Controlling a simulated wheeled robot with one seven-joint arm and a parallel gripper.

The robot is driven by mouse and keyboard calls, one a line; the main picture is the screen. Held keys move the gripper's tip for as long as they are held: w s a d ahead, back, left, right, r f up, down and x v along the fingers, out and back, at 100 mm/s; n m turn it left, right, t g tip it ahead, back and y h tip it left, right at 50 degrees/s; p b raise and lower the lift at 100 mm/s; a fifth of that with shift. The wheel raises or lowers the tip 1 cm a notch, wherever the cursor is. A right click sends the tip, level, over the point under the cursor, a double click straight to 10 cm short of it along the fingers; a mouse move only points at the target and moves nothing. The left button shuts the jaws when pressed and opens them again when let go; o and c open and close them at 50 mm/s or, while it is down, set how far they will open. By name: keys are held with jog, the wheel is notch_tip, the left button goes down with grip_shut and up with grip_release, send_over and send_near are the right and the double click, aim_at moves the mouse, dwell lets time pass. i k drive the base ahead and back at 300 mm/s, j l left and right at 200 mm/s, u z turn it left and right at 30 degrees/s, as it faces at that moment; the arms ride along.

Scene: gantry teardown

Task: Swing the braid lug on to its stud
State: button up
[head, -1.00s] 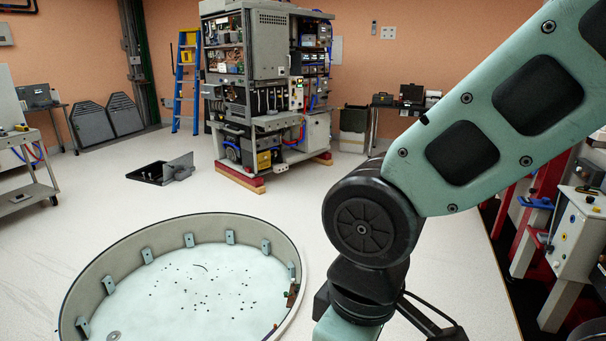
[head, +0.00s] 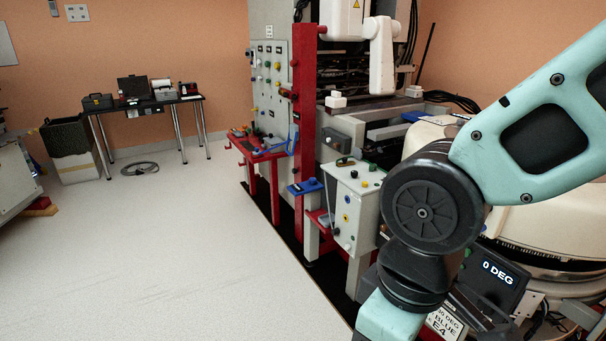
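No braid lug and no stud can be made out in the head view. My arm crosses the right side of the picture, bent at a dark round joint, and its lower part runs out at the bottom edge. My gripper is not in view. A large machine with a red post (head: 304,100) and a light box with coloured knobs (head: 354,203) stands at the centre and right. A rounded cream cover (head: 540,213) lies behind my arm, partly hidden. A dark display reading "0 DEG" (head: 497,275) shows at the lower right.
A red shelf (head: 258,150) with small items juts out from the machine's left side. A black table (head: 150,103) with cases stands at the back wall, a coiled cable (head: 139,168) on the floor beside it. The pale floor (head: 170,250) at the left is clear.

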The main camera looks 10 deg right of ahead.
aim_at(345, 162)
jog(key=i+j+z, duration=0.2)
jog(key=i, duration=0.15)
jog(key=i+j+z, duration=0.2)
jog(key=i, duration=0.15)
jog(key=i+j+z, duration=0.25)
jog(key=i+j, duration=1.35)
jog(key=i, duration=0.1)
